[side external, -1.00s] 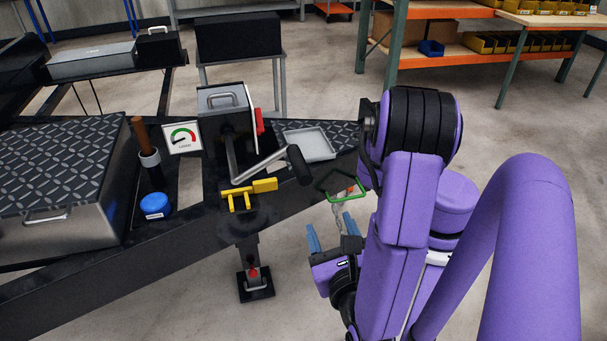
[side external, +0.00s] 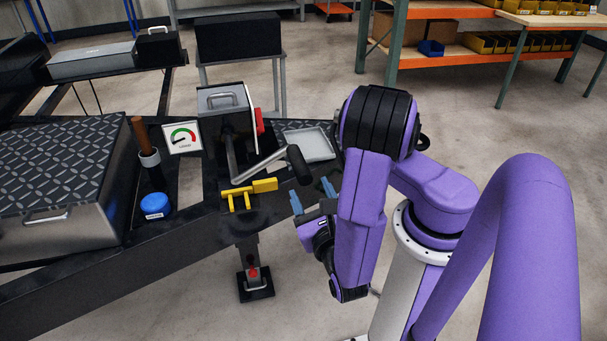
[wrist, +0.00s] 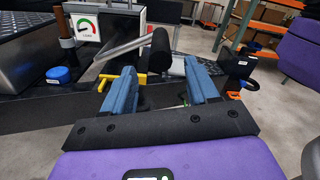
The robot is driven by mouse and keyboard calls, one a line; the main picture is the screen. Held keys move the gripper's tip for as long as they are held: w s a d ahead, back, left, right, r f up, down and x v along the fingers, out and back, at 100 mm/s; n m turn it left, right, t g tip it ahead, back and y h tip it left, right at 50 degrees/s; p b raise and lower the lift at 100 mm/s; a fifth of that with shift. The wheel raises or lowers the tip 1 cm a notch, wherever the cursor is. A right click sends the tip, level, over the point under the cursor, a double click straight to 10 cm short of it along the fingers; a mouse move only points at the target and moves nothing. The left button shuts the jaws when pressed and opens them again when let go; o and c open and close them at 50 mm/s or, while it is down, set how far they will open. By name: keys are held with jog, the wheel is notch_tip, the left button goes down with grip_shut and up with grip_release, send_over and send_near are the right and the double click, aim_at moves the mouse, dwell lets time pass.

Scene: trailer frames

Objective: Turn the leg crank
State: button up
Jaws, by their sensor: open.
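The leg crank (side external: 262,163) is a grey bent rod with a black cylindrical handle (side external: 299,165) at its right end. It runs out from the box-like jack housing on the trailer tongue. In the wrist view the black handle (wrist: 161,50) shows ahead, just above and between my two blue fingers. My gripper (side external: 312,195) is open and empty, a little below the handle in the side view and apart from it. It also shows in the wrist view (wrist: 160,88). The jack leg (side external: 247,262) hangs below the tongue, with a red part and a dark foot plate.
A yellow T-shaped part (side external: 248,192) sits just below the crank, near my fingers. A gauge sign (side external: 182,137), a blue cap (side external: 156,206) and a diamond-plate box (side external: 65,180) are to the left. A grey tray (side external: 306,145) lies behind the handle.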

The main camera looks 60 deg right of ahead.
aim_at(303, 175)
jog(key=x, duration=0.6)
jog(key=shift+w+d, duration=0.2)
grip_shut()
